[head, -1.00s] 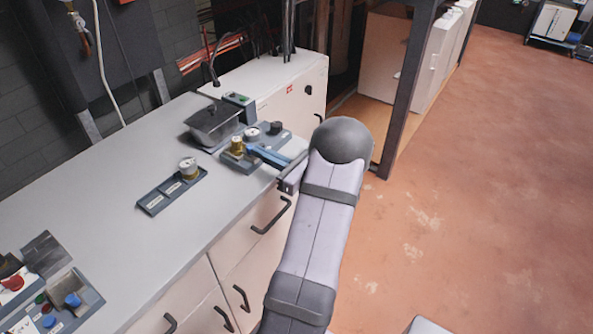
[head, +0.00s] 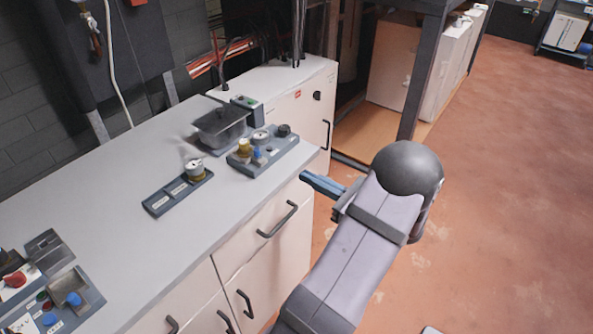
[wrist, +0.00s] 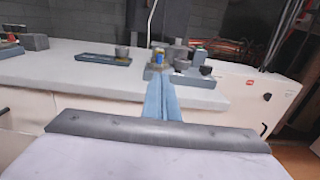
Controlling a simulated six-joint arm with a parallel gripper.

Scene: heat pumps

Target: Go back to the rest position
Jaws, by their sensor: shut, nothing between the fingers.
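My gripper (head: 306,177) is a narrow blue pair of fingers at the end of my grey arm. In the head view it is off the front edge of the grey counter (head: 115,200), over the side of the white cabinets. In the wrist view the gripper (wrist: 158,75) points toward the counter, its two fingers together with nothing between them. The tray (head: 277,158) with a brass-coloured fitting, a blue piece and round parts lies on the counter beyond the fingertips, apart from them.
A flat labelled tray (head: 178,192) with a gauge-like part lies mid-counter. A dark lidded box (head: 220,127) stands behind. A control panel (head: 60,300) with coloured knobs is at the near left. A dark upright post (head: 425,75) stands behind my arm. The reddish floor (head: 500,200) at right is open.

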